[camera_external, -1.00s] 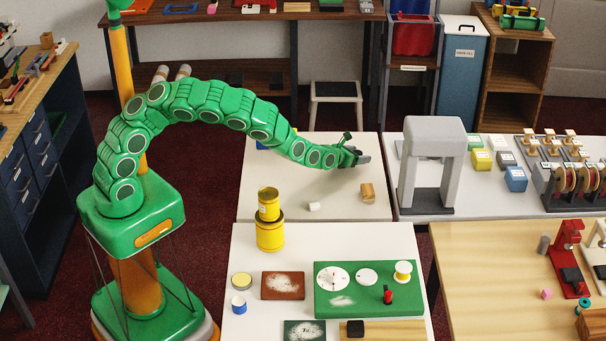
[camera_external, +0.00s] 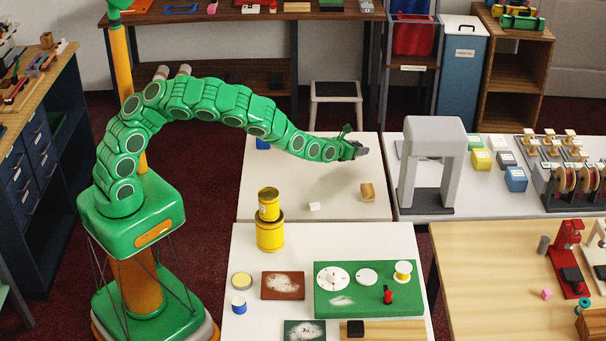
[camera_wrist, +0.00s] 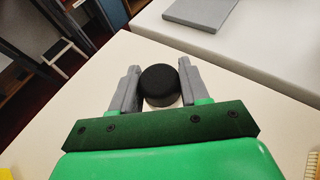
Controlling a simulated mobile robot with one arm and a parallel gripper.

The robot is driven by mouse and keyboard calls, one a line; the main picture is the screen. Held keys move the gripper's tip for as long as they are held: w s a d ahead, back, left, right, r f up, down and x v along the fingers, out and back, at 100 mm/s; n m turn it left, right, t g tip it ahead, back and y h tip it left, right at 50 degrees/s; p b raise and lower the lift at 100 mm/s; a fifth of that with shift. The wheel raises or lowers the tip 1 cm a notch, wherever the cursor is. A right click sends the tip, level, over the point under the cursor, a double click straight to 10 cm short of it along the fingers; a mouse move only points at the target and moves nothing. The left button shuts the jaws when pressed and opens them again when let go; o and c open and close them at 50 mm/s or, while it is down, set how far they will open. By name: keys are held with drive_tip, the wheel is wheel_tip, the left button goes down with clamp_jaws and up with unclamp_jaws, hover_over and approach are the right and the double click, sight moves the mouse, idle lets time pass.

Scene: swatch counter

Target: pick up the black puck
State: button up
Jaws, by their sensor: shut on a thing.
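The black puck (camera_wrist: 159,85) is a short, round, dark cylinder between the two grey fingers in the wrist view. My gripper (camera_wrist: 158,70) is shut on it, with one finger on each side. Something pale shows just below the puck, between the fingers. In the external view my gripper (camera_external: 358,150) is above the right part of the far white table (camera_external: 270,195). The puck cannot be made out clearly there, and its exact height above the table is hard to tell.
A tall grey arch (camera_external: 433,135) stands to the right on a neighbouring table.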

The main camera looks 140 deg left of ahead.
drive_tip(key=shift+s+d+r, duration=0.25)
drive_tip(key=shift+d+r, duration=0.15)
drive_tip(key=shift+r, duration=0.2)
drive_tip(key=shift+s+d+r, duration=0.2)
drive_tip(key=shift+d+r, duration=0.15)
drive_tip(key=shift+r, duration=0.2)
drive_tip(key=shift+d+r, duration=0.25)
drive_tip(key=shift+r, duration=0.05)
drive_tip(key=s+d+r, duration=0.5)
drive_tip(key=d+r, duration=0.2)
drive_tip(key=d, duration=0.3)
drive_tip(key=shift+s+d, duration=0.15)
drive_tip(key=shift+d, duration=0.15)
